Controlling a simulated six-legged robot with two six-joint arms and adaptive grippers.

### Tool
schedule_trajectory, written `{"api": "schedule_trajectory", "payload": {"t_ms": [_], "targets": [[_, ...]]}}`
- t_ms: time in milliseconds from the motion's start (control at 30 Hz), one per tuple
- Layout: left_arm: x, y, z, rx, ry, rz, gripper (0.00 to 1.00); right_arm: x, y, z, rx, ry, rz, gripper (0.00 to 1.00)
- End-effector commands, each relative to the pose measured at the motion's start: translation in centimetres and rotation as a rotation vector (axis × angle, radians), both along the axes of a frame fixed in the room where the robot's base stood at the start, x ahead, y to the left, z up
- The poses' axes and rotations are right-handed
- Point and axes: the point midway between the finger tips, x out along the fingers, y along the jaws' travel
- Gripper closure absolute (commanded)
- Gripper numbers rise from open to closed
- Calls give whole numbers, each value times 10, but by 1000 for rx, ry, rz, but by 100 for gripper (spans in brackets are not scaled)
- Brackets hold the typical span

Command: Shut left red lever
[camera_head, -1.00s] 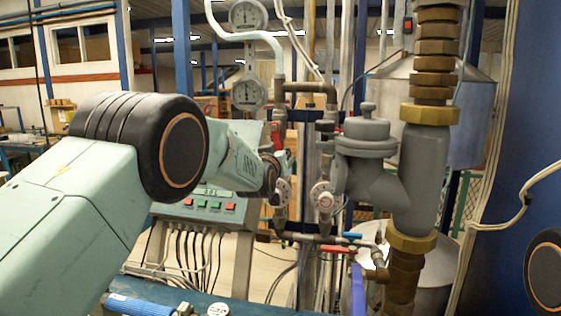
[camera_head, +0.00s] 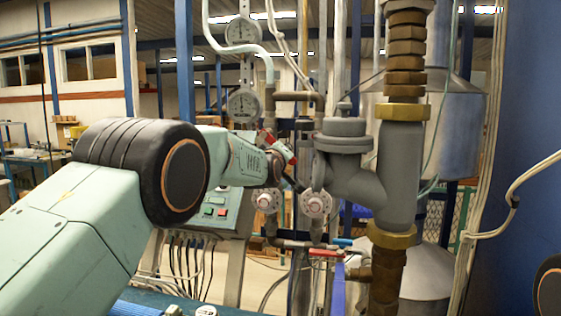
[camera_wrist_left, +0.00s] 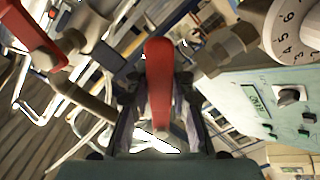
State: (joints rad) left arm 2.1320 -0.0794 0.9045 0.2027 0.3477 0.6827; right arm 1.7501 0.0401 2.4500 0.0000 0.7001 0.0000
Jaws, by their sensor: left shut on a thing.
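The left red lever (camera_wrist_left: 158,60) stands lengthwise between the two dark fingers of my left gripper (camera_wrist_left: 158,98) in the left wrist view. The gripper is shut on it. In the head view a red lever (camera_head: 279,147) slants down to the right on the left pipe, at the end of my left arm. The fingers are small and partly hidden there. A second red lever (camera_wrist_left: 30,38) shows at the upper left of the wrist view, apart from the gripper. My right gripper is out of view.
A grey meter body (camera_head: 345,145) and thick pipe (camera_head: 400,165) stand close right of the gripper. Round gauges (camera_head: 243,105) hang above. A control panel (camera_head: 215,208) is behind and below. Lower down are a red handle (camera_head: 325,252) and a blue handle (camera_head: 342,241).

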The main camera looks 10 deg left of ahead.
Motion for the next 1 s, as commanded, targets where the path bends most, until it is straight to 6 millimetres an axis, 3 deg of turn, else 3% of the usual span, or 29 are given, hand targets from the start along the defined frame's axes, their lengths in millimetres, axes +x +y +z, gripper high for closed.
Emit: {"api": "schedule_trajectory", "payload": {"t_ms": [400, 1000], "targets": [[-2, -11, 23, -302, -12, 2, 100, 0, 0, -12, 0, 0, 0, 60], [-2, -14, 31, -414, -12, 4, 100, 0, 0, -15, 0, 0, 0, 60]]}}
